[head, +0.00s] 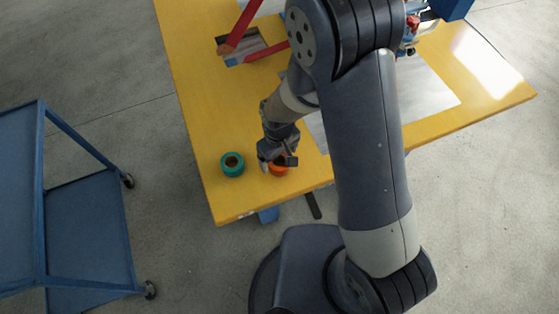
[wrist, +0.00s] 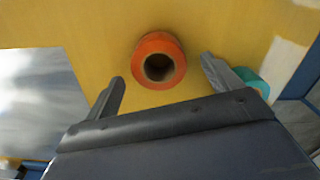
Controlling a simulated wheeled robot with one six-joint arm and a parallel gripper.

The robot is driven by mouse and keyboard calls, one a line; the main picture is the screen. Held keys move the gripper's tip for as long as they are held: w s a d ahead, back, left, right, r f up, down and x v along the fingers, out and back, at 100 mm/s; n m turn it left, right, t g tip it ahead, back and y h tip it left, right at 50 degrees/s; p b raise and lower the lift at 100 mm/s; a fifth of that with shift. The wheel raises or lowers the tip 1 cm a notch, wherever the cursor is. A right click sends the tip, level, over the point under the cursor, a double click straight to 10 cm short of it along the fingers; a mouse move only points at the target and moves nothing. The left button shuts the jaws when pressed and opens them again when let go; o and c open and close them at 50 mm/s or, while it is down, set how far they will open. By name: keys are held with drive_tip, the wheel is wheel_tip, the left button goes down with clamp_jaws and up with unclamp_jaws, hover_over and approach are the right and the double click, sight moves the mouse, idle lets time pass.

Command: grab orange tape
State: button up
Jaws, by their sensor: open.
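The orange tape (wrist: 171,46) is a roll lying flat on the yellow table, with its dark hole facing up in the wrist view. In the head view the orange tape (head: 278,170) is partly hidden by my gripper (head: 278,161), near the table's front edge. In the wrist view my gripper (wrist: 163,85) is open and empty. The roll lies between the lines of its two fingers, just beyond the fingertips. I see no contact.
A green tape roll (head: 232,164) stands left of the orange one; it also shows behind the right finger in the wrist view (wrist: 252,80). A grey sheet (head: 428,92) lies on the yellow table (head: 190,75). A blue cart (head: 90,220) stands on the floor at left.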

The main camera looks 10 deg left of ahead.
sight(280, 162)
drive_tip(key=shift+d+f+p, duration=0.15)
drive_tip(key=shift+f+p, duration=0.15)
drive_tip(key=shift+f, duration=1.55)
drive_tip(key=shift+c, duration=0.4)
drive_tip(key=c, duration=1.1)
